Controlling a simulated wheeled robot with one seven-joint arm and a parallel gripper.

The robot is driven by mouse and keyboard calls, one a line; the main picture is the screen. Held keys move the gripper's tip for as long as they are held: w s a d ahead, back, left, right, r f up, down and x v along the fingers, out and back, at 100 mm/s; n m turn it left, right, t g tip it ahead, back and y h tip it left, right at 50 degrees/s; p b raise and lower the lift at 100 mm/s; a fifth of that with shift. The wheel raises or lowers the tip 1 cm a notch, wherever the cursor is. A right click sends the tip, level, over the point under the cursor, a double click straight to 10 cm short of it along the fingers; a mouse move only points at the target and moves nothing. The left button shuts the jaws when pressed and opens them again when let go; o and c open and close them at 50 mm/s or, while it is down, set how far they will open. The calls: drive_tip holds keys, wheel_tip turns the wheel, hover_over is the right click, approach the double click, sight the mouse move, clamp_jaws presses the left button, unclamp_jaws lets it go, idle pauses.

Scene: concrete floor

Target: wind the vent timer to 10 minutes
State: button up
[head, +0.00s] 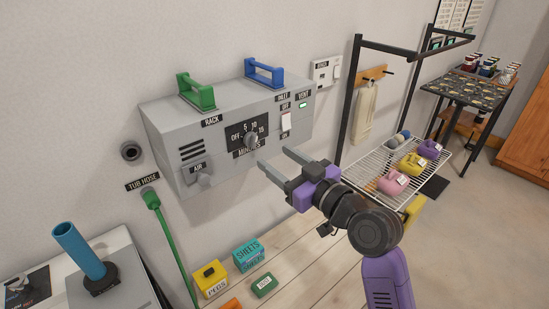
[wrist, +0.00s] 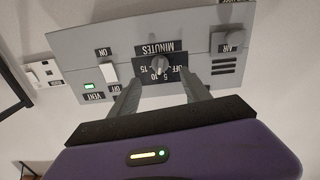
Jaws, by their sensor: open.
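The vent timer knob (head: 250,140) is a dark dial on the front of a grey wall box (head: 210,135). Its black plate is marked OFF, 5, 10 and 15, with MINUTES below. I cannot tell which mark the knob points at. In the wrist view the knob (wrist: 159,63) appears upside down, between and beyond my fingers. My gripper (head: 275,158) is open and empty in front of the box, below and right of the knob in the head view. In the wrist view the gripper (wrist: 160,84) has its fingers spread either side of the dial, apparently not touching it.
A white switch (head: 286,122) and green VENT light (head: 303,105) are right of the dial; an AIR knob (head: 205,179) is lower left. Green (head: 196,92) and blue (head: 264,73) handles stand on top. A wire rack (head: 372,172) stands right. Small boxes (head: 249,254) lie below.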

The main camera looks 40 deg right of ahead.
sight(256, 142)
drive_tip(key=shift+w+r+m+p, duration=0.15)
drive_tip(key=shift+w+m+p, duration=2.65)
drive_tip(key=shift+w+m, duration=1.55)
drive_tip(key=shift+s, duration=0.15)
